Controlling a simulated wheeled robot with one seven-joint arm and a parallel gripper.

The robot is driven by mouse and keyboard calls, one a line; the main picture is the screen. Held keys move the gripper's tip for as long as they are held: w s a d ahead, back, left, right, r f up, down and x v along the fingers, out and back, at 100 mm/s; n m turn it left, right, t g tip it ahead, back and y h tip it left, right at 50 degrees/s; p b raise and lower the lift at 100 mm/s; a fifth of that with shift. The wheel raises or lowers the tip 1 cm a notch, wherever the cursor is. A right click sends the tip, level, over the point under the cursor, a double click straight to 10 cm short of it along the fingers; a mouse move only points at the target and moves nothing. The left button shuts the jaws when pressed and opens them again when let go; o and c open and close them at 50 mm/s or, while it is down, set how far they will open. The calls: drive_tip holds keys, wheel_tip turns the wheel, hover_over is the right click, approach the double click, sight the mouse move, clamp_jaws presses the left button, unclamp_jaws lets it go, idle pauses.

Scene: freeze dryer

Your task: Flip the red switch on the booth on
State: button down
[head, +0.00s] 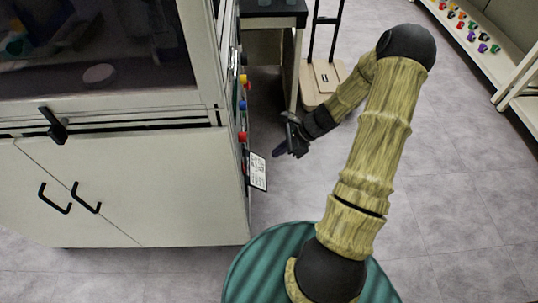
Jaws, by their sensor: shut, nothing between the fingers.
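The booth (130,185) is a large pale cabinet at the left, with a dark glass window above and two doors with black handles below. On its narrow right side, seen at a steep angle, a column of small coloured knobs sticks out. The lowest is a red one (242,137); I take it for the red switch, but its on or off position cannot be made out. My gripper (279,153) is shut and empty. It hangs to the right of the booth's side, a little right of and below the red switch, apart from it in the picture.
A white label card (257,171) juts from the booth's side below the switch, close to my gripper. A table (272,12) and a wooden-based cart (322,82) stand behind. A shelf (480,45) with small coloured items is at the upper right. The grey floor at right is clear.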

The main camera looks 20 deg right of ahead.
sight(244, 168)
drive_tip(key=shift+s+d+r, duration=0.1)
drive_tip(key=shift+d+r, duration=0.3)
drive_tip(key=shift+r, duration=0.15)
drive_tip(key=d+f+m+t+y+b, duration=0.1)
drive_tip(key=d+f+m+y+b, duration=0.1)
drive_tip(key=m, duration=0.7)
drive_tip(key=s+d+f+m+t+y+b, duration=0.1)
drive_tip(key=d+f+m+y+b, duration=0.1)
drive_tip(key=f+m+y, duration=0.4)
wheel_tip(244, 168, down, 2)
drive_tip(key=m+b, duration=0.1)
drive_tip(key=m, duration=0.2)
drive_tip(key=shift+s+d+b, duration=0.2)
drive_tip(key=shift+b, duration=0.2)
drive_tip(key=b+x, duration=0.2)
drive_tip(key=x, duration=1.2)
drive_tip(key=shift+w, duration=0.25)
